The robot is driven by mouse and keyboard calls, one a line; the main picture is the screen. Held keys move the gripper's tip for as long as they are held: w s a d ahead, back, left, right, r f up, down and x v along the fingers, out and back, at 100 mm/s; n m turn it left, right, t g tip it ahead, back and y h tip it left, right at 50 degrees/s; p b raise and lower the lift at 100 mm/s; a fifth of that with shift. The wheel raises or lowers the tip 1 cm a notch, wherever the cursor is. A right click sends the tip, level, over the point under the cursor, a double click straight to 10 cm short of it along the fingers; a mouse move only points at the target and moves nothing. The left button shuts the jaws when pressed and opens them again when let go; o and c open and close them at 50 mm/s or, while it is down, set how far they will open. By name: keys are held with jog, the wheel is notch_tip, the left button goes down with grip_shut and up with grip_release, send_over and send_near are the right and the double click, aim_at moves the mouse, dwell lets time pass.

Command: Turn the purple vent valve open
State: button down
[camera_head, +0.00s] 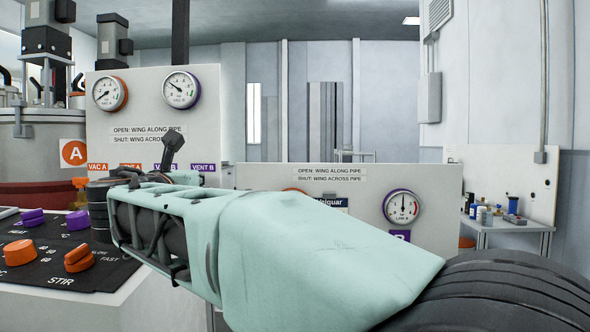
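The purple "VENT B" label (203,167) shows on the white panel at the left. No purple vent valve can be made out there; my arm covers the area below the label. My sleeved arm (310,250) crosses the view from the lower right to the dark joint at the left, and its end folds back near the labels. A small dark part (170,148) sticks up in front of the panel, just left of the "VENT B" label; I cannot tell whether it belongs to my gripper. The gripper fingers are not clearly visible. Signs read "OPEN: WING ALONG PIPE" and "SHUT: WING ACROSS PIPE".
An orange-rimmed gauge (110,94) and a purple-rimmed gauge (181,90) top the left panel. Another purple-rimmed gauge (401,207) is on the lower panel. A black control board (60,262) with orange and purple knobs lies at lower left. A bench (510,226) with bottles stands far right.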

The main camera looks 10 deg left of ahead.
jog(key=shift+f+m+h+p, duration=0.1)
jog(key=shift+m+h+p, duration=0.7)
jog(key=shift+h, duration=0.3)
jog(key=c, duration=2.1)
grip_release()
jog(key=s, duration=0.4)
jog(key=s+d, duration=0.1)
jog(key=s, duration=0.7)
jog(key=shift+d, duration=0.2)
